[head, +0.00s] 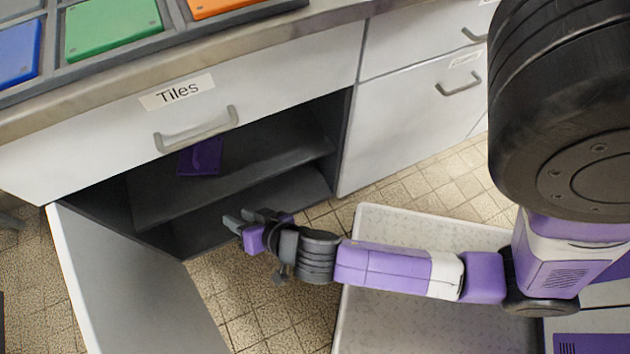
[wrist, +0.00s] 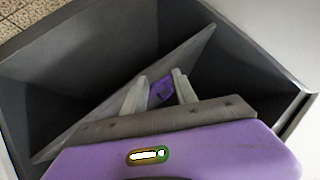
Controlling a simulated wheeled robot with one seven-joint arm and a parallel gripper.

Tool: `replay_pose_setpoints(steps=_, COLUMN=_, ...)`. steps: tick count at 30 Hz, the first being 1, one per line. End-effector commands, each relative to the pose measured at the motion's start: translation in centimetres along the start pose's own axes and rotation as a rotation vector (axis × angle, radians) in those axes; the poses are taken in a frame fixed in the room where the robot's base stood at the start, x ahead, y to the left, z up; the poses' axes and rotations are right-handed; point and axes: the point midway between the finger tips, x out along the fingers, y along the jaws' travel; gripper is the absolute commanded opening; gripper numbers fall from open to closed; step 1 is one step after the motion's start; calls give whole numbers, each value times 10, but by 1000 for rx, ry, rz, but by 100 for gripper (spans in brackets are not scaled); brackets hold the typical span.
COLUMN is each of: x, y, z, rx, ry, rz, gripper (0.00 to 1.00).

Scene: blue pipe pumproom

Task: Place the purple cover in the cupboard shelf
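The purple cover (head: 201,157) lies on the shelf (head: 160,200) inside the open cupboard, under the drawer marked Tiles. In the wrist view the cover (wrist: 161,92) shows beyond and between my fingers. My gripper (head: 238,222) is at the cupboard opening, to the right of and lower in the picture than the cover. In the wrist view my gripper (wrist: 160,88) has its two fingers spread with a gap between them. Nothing is held between them, and the cover appears apart from the fingertips.
The cupboard door (head: 120,285) stands open at the left. The drawer handle (head: 197,132) sticks out above the opening. A counter (head: 270,35) above carries a grey tray with blue, green (head: 112,24) and orange tiles. Closed drawers (head: 430,110) stand at the right. Tiled floor (head: 235,295) lies below.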

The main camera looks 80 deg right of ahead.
Motion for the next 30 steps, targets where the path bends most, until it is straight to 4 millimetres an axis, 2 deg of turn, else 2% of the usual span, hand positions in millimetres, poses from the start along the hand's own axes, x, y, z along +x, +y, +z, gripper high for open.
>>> replay_pose_setpoints(steps=1, x=-22, y=7, z=10, rx=-63, ry=-31, rz=-37, gripper=34)
replay_pose_setpoints(steps=3, x=-50, y=9, z=18, rx=-158, ry=-55, rz=-103, gripper=34)
replay_pose_setpoints(steps=7, x=-105, y=10, z=18, rx=-325, ry=-56, rz=-221, gripper=34)
replay_pose_setpoints(steps=12, x=-175, y=6, z=-5, rx=-529, ry=19, rz=-342, gripper=34)
replay_pose_setpoints(steps=15, x=-208, y=3, z=-25, rx=-627, ry=82, rz=-383, gripper=34)
replay_pose_setpoints(steps=18, x=-231, y=-1, z=-43, rx=-700, ry=138, rz=-401, gripper=34)
replay_pose_setpoints(steps=21, x=-244, y=-3, z=-55, rx=-746, ry=175, rz=-407, gripper=34)
replay_pose_setpoints(steps=30, x=-250, y=-4, z=-60, rx=-769, ry=195, rz=-409, gripper=34)
